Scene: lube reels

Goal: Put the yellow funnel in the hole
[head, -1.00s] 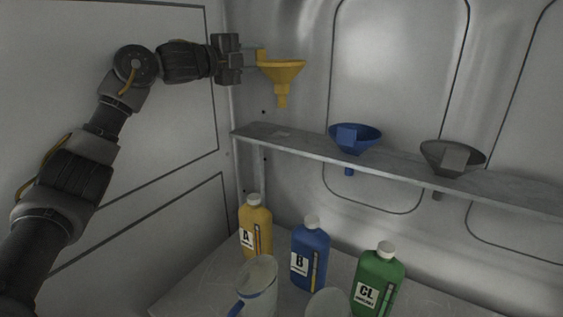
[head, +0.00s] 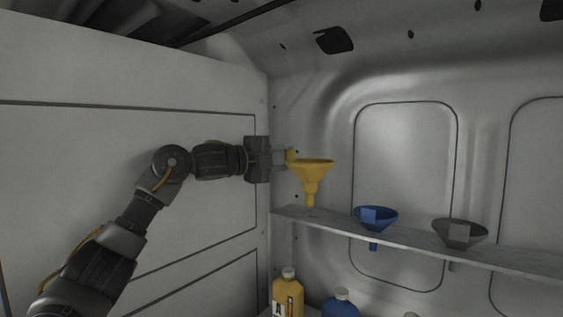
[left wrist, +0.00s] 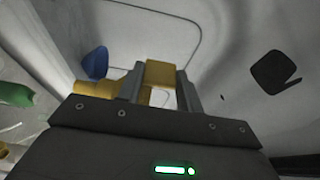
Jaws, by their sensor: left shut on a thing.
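The yellow funnel (head: 311,170) hangs upright in the head view, its spout tip at about the height of the left end of the shelf (head: 410,238). I cannot tell whether the tip touches the shelf or has entered the hole, which is hidden at the spout. My left gripper (head: 285,158) is shut on the funnel's side tab from the left. In the left wrist view the yellow tab (left wrist: 160,73) sits between the fingers. My right gripper is not in view.
A blue funnel (head: 377,216) and a grey funnel (head: 460,232) sit in the shelf to the right, spouts below it. A yellow bottle (head: 288,296) and a blue bottle (head: 341,305) stand underneath. A white wall panel is close behind my left arm.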

